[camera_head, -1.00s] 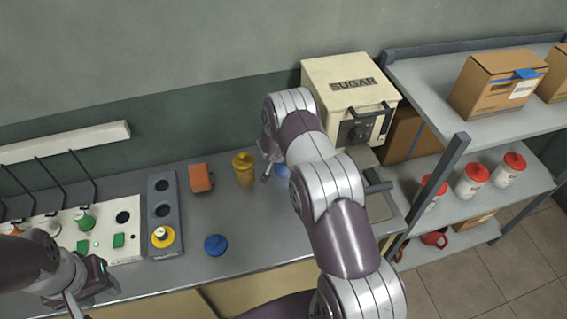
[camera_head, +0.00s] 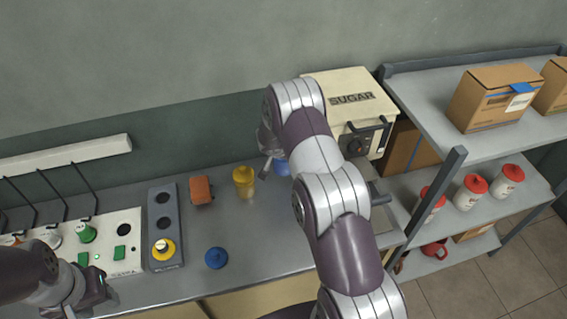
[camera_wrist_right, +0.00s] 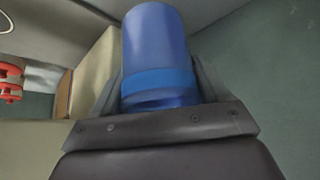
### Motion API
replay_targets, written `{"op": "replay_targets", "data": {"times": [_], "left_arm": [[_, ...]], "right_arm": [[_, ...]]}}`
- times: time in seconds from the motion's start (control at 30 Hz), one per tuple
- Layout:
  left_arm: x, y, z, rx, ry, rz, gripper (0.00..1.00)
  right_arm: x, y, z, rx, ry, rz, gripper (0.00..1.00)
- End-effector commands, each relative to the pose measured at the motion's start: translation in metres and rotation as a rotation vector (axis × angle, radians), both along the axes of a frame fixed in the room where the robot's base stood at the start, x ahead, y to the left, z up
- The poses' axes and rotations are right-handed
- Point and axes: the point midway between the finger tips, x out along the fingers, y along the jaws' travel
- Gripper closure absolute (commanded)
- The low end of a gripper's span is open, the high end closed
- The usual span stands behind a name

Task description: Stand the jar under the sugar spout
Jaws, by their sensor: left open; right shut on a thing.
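My right gripper (camera_wrist_right: 160,110) is shut on a blue jar (camera_wrist_right: 155,50), which fills the middle of the right wrist view. In the head view only a bit of the blue jar (camera_head: 282,168) shows beside my right arm, over the back of the counter. It is left of the cream SUGAR machine (camera_head: 350,97). The machine's spout is hidden behind my right arm. My left gripper (camera_head: 85,305) is open at the lower left, near the front of the white panel.
A yellow jar (camera_head: 244,182) stands left of my right gripper, with an orange-brown block (camera_head: 201,190) beside it. A blue lid (camera_head: 216,258) lies near the counter's front. A grey holder (camera_head: 164,222) stands further left. Shelves (camera_head: 440,90) with boxes stand at the right.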

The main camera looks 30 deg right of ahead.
Motion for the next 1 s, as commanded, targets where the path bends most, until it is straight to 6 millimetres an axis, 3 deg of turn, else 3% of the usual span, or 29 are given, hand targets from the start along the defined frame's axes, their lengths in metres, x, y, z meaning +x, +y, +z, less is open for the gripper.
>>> {"op": "replay_targets", "data": {"times": [0.03, 0.17, 0.4, 0.53, 0.77, 1.0], "left_arm": [[0.0, 0.0, 0.006, 0.0, 0.0, 0.0, 0.57], [0.0, 0.0, 0.008, 0.0, 0.0, 0.0, 0.57], [0.0, 0.0, 0.007, 0.0, 0.0, 0.0, 0.57], [0.0, 0.0, 0.007, 0.0, 0.0, 0.0, 0.57], [0.0, 0.0, 0.006, 0.0, 0.0, 0.0, 0.57], [0.0, 0.0, 0.004, 0.0, 0.0, 0.0, 0.57]], "right_arm": [[0.001, 0.0, 0.012, 0.0, -0.003, -0.001, 0.66], [0.0, 0.0, 0.023, -0.001, -0.001, 0.0, 0.66], [0.003, 0.001, 0.023, 0.0, 0.0, -0.08, 0.66], [-0.012, 0.012, 0.017, -0.001, 0.002, 0.0, 0.66], [-0.038, 0.065, 0.03, -0.001, 0.003, 0.284, 0.66], [-0.085, 0.135, 0.05, 0.001, 0.0, 0.664, 0.66]]}}
